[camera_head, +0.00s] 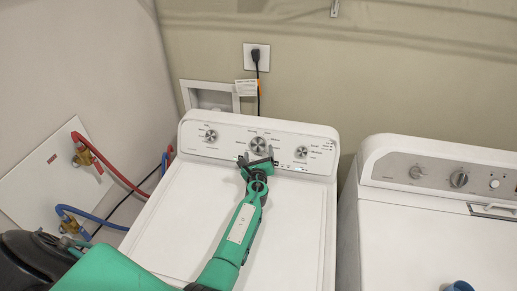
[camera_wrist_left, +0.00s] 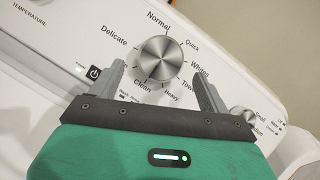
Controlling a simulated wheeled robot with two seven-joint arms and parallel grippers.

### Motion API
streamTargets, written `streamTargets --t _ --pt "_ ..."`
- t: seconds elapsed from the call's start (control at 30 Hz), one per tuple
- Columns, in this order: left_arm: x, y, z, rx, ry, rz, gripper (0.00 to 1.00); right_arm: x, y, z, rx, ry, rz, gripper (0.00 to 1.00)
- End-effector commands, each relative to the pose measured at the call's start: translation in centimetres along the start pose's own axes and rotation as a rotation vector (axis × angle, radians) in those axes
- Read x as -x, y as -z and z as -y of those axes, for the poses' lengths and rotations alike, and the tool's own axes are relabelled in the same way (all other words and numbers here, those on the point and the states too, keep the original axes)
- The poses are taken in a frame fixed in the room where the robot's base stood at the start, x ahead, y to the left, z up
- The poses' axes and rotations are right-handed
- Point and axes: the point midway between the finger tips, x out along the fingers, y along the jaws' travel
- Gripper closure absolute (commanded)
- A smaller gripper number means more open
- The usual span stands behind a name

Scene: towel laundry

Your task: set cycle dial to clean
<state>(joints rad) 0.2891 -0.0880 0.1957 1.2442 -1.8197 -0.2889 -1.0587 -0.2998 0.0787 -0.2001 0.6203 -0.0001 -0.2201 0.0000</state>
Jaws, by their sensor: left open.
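The cycle dial (camera_head: 258,145) is the round silver knob in the middle of the left machine's white control panel. In the left wrist view the dial (camera_wrist_left: 161,57) is ringed by labels, with Normal at the top and Clean at its lower left. I cannot tell for certain which label its pointer marks. My left gripper (camera_head: 257,157) is open, just in front of the dial. In the left wrist view its two fingers (camera_wrist_left: 159,78) stand apart at the dial's lower left and lower right, with nothing held. My right gripper is not in view.
Smaller knobs sit left (camera_head: 211,136) and right (camera_head: 301,152) of the dial. A power button (camera_wrist_left: 95,72) is close to the left finger. A second white machine (camera_head: 420,230) stands at the right, with a blue object (camera_head: 459,286) on it. Red and blue hoses run at the left wall.

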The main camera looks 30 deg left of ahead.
Motion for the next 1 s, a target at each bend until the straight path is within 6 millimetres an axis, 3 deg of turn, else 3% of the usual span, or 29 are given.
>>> streamTargets --t 0.3,0.5,0.7,1.0 --pt "6.4 -0.1 0.0 0.0 0.0 -0.003 0.21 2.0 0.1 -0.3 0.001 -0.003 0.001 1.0" --pt "9.3 0.0 0.0 0.0 0.0 -0.002 0.21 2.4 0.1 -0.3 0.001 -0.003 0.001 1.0" --pt "10.7 0.0 0.0 0.001 0.0 -0.001 0.21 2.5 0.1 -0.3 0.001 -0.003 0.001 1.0" --pt "10.9 0.1 0.0 0.001 0.0 -0.001 0.21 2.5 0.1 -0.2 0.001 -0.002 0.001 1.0"
